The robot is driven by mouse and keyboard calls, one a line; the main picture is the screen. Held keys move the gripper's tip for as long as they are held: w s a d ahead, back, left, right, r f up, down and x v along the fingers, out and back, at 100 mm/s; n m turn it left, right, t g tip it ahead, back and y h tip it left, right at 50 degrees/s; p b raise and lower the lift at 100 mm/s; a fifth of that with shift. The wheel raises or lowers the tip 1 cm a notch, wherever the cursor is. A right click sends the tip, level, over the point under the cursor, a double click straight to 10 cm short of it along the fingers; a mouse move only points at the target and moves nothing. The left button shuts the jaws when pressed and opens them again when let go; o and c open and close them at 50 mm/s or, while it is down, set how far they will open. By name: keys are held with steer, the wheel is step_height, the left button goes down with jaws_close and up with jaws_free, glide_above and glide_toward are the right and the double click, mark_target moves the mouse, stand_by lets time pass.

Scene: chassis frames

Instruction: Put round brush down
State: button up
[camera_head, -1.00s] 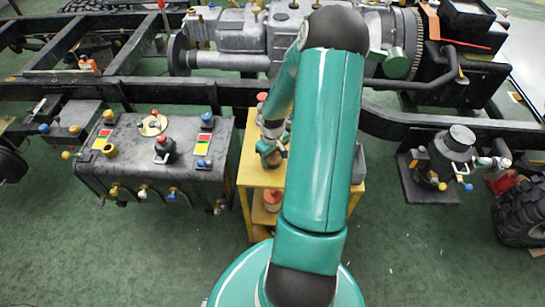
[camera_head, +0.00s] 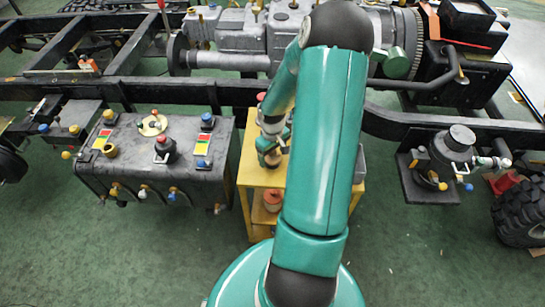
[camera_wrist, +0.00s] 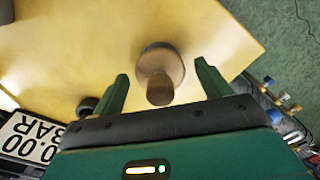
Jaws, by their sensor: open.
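The round brush (camera_wrist: 161,72) shows in the wrist view with a wooden, knob-like handle and a darker round rim at its far end. It is at the yellow cart top (camera_wrist: 220,35), seemingly standing on it. My gripper (camera_wrist: 161,69) is open, with one green finger on each side of the handle. A gap shows between the handle and each finger. In the head view my arm hides much of the yellow cart (camera_head: 248,182), and the gripper and brush are hard to make out there.
A plate with black lettering (camera_wrist: 30,138) and a small dark round thing (camera_wrist: 87,105) are at left in the wrist view. A dark tank with coloured knobs (camera_head: 150,165) stands left of the cart. The chassis frame (camera_head: 150,92) runs behind. Green floor (camera_head: 410,255) is clear at front right.

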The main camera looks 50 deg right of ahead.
step_height(320, 180, up, 10)
steer(key=shift+r, duration=0.15)
steer(key=w+a+r+t+h, duration=0.1)
steer(key=a+r+t+h, duration=0.1)
steer(key=a+r, duration=1.35)
steer(key=s+a+r+t+y, duration=0.1)
steer(key=s+a+r, duration=0.3)
steer(key=a, duration=0.3)
steer(key=s+a+r+n+t+y, duration=0.1)
steer(key=s+a+r+t, duration=0.1)
steer(key=s+a+r, duration=0.3)
steer(key=a, duration=0.3)
steer(key=shift+a+r+t, duration=0.2)
steer(key=shift+r+t, duration=0.1)
steer(key=shift+r, duration=0.1)
